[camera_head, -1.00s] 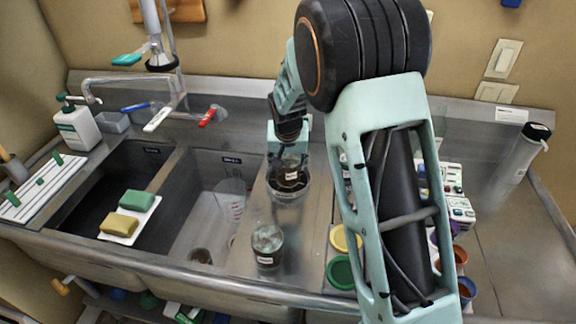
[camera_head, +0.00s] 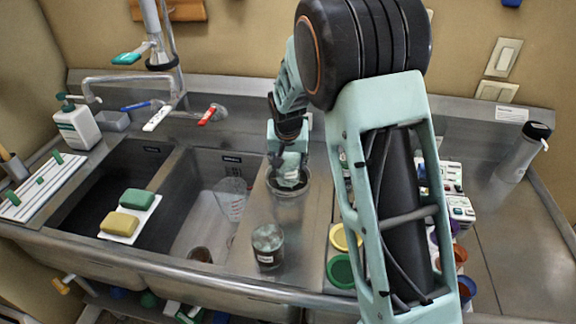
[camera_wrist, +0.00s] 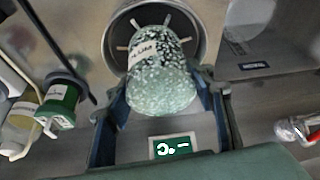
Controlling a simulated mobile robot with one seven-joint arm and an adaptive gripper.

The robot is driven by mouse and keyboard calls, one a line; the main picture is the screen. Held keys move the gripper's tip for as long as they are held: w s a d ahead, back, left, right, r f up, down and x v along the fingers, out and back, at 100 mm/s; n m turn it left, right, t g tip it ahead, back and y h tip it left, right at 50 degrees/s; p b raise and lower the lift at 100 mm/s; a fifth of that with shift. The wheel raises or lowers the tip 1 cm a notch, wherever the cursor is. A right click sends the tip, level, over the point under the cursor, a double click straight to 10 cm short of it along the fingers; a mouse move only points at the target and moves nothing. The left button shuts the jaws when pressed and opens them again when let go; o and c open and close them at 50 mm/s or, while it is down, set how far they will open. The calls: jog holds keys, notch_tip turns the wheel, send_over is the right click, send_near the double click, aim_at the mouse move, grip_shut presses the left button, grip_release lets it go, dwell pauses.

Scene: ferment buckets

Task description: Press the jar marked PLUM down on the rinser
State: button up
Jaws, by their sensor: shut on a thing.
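My gripper (camera_wrist: 163,103) is shut on a glass jar (camera_wrist: 162,75) with frosted, speckled walls and a white label; the label's word is too small to read surely. The jar also shows in the head view (camera_head: 291,166), below my gripper (camera_head: 290,148). The rinser, a round metal cup with spokes (camera_wrist: 196,22), lies right beyond the jar in the wrist view. In the head view, the rinser (camera_head: 288,192) sits on the steel counter directly under the jar. The jar overlaps the rinser's opening; I cannot tell whether it touches the spokes.
A second labelled jar (camera_head: 268,246) stands on the counter in front of the rinser. A clear measuring jug (camera_head: 231,197) is in the sink to the left. Yellow (camera_head: 345,238) and green (camera_head: 341,271) lids lie to the right, close to my arm.

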jog(key=shift+r+p, duration=2.2)
jog(key=shift+r, duration=1.85)
jog(key=shift+f, duration=0.1)
